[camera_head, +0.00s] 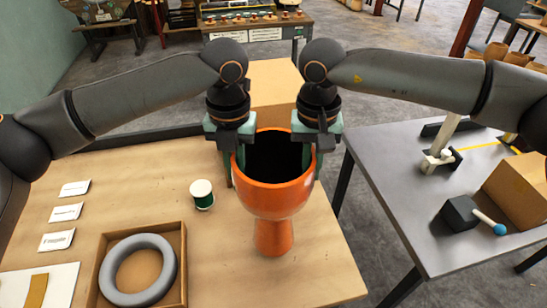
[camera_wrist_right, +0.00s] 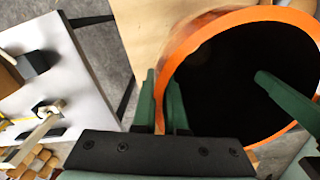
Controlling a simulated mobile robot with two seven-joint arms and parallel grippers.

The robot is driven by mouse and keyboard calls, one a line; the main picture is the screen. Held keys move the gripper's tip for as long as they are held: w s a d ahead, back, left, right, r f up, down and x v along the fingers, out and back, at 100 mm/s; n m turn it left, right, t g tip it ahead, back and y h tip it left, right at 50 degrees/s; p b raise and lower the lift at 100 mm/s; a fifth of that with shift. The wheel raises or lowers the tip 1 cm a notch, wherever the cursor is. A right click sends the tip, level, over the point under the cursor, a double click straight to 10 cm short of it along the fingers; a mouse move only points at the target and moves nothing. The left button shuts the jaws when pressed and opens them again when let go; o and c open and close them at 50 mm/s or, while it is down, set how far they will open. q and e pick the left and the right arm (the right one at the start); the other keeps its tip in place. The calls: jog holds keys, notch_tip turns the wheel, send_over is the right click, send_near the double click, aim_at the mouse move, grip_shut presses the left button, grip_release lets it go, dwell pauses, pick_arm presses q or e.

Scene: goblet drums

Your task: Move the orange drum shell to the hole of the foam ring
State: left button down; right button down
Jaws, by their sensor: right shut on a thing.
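The orange drum shell (camera_head: 274,200) is goblet-shaped and upright, its dark open mouth up, over the right part of the wooden table. In the right wrist view its orange rim (camera_wrist_right: 190,37) and black inside fill the right side. My right gripper (camera_head: 312,155) is shut on the right side of the rim, one finger (camera_wrist_right: 160,90) on each side of the wall. My left gripper (camera_head: 234,158) holds the left side of the rim, with one green finger inside the mouth. The grey foam ring (camera_head: 139,241) lies flat in a shallow cardboard box at lower left. I cannot tell whether the foot touches the table.
White labels (camera_head: 66,212) lie at the left. A cardboard box (camera_head: 275,90) is behind the drum.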

pick_arm(q)
jog(key=shift+a, duration=0.1)
pick_arm(e)
jog(key=shift+d, duration=0.1)
